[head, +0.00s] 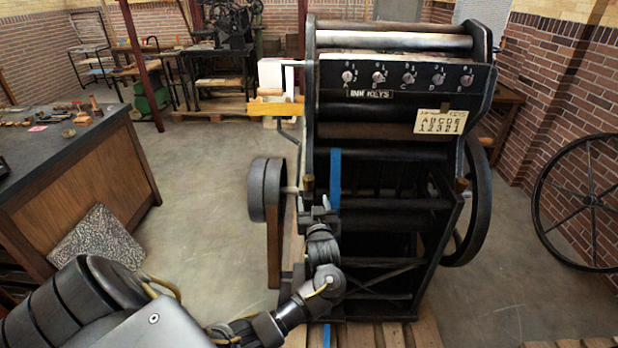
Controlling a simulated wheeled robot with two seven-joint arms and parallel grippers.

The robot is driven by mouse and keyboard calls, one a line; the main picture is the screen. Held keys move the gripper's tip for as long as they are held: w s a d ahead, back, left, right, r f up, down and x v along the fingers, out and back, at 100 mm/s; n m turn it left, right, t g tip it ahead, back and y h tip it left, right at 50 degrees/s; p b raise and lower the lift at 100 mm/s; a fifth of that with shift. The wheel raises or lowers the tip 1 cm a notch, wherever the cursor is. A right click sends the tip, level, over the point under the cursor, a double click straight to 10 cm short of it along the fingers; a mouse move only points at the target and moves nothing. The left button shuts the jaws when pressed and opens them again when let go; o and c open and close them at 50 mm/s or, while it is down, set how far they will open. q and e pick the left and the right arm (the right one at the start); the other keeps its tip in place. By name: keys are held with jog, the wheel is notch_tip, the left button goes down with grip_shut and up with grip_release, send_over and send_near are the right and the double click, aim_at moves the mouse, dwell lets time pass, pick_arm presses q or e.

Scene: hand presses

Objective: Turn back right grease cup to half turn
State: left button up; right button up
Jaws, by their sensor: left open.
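A dark hand press (385,130) stands on a wooden pallet in the middle of the head view. A small brass cup (308,183) shows on its left side, near the flat wheel. Another brass cup (462,185) shows on its right side, by the big wheel. I cannot tell which of these, if either, is the back right grease cup, or how far it is turned. My left gripper (318,208) is open, just below the left brass cup. I cannot tell whether they touch. My right gripper is out of view.
A key panel (408,77) with several knobs and a letter-number card (440,121) are on the press. A flat wheel (258,190) juts out at left, a spoked wheel (585,200) leans at right. A workbench (90,170) stands left.

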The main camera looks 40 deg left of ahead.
aim_at(309, 183)
pick_arm(q)
jog(key=p+x, duration=0.1)
jog(key=x, duration=1)
jog(key=shift+f+p, duration=0.15)
jog(key=shift+p, duration=0.2)
jog(key=shift+s, duration=0.1)
